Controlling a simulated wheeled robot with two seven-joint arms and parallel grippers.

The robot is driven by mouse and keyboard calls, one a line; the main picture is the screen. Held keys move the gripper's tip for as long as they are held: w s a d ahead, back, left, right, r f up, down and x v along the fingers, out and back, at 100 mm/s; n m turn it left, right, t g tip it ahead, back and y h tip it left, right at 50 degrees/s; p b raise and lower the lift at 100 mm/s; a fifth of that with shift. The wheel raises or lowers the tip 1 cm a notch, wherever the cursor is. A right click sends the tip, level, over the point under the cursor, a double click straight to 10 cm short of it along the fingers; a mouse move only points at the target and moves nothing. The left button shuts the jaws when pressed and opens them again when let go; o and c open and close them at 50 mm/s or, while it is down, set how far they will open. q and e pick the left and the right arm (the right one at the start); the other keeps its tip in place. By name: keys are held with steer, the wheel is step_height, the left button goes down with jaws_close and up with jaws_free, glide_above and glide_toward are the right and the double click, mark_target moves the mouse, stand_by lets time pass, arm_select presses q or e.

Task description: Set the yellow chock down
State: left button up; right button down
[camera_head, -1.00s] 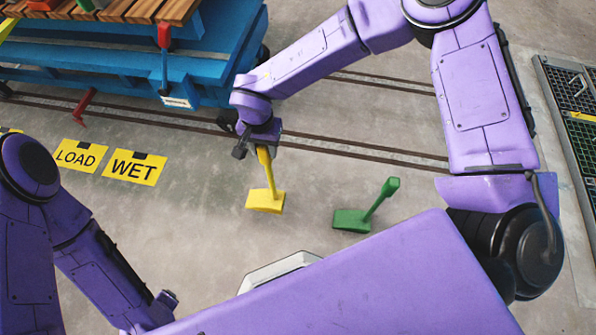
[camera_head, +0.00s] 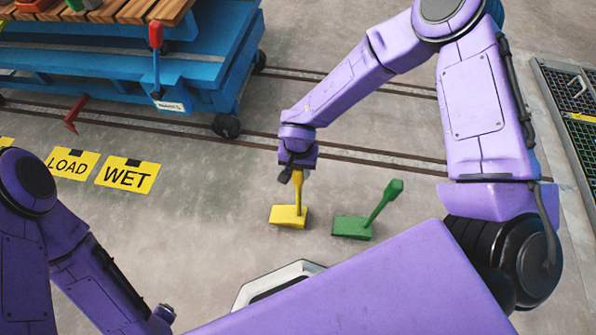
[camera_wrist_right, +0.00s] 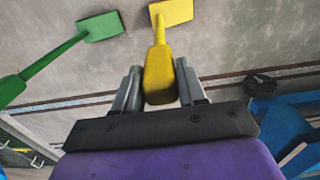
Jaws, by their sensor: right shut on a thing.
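The yellow chock (camera_head: 287,216) has a flat block at the bottom and an upright handle. My right gripper (camera_head: 298,172) is shut on the top of the handle. In the right wrist view the handle of the yellow chock (camera_wrist_right: 160,65) sits between the two fingers of my right gripper (camera_wrist_right: 159,88). The block is at or very near the floor, just left of the green chock; I cannot tell whether it touches. My left arm shows at the lower left, but its gripper is not clearly visible.
A green chock (camera_head: 352,228) with a slanted handle stands on the floor close to the right. A blue cart (camera_head: 190,80) stands on rails at the upper left. Yellow LOAD (camera_head: 72,164) and WET (camera_head: 128,175) floor signs lie to the left. A floor grating (camera_head: 575,110) is at the right.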

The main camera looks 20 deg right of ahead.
steer(key=c, duration=0.6)
jaws_free()
steer(key=shift+f, duration=0.1)
steer(key=shift+c, duration=0.2)
step_height(320, 180, up, 12)
steer(key=p, duration=0.5)
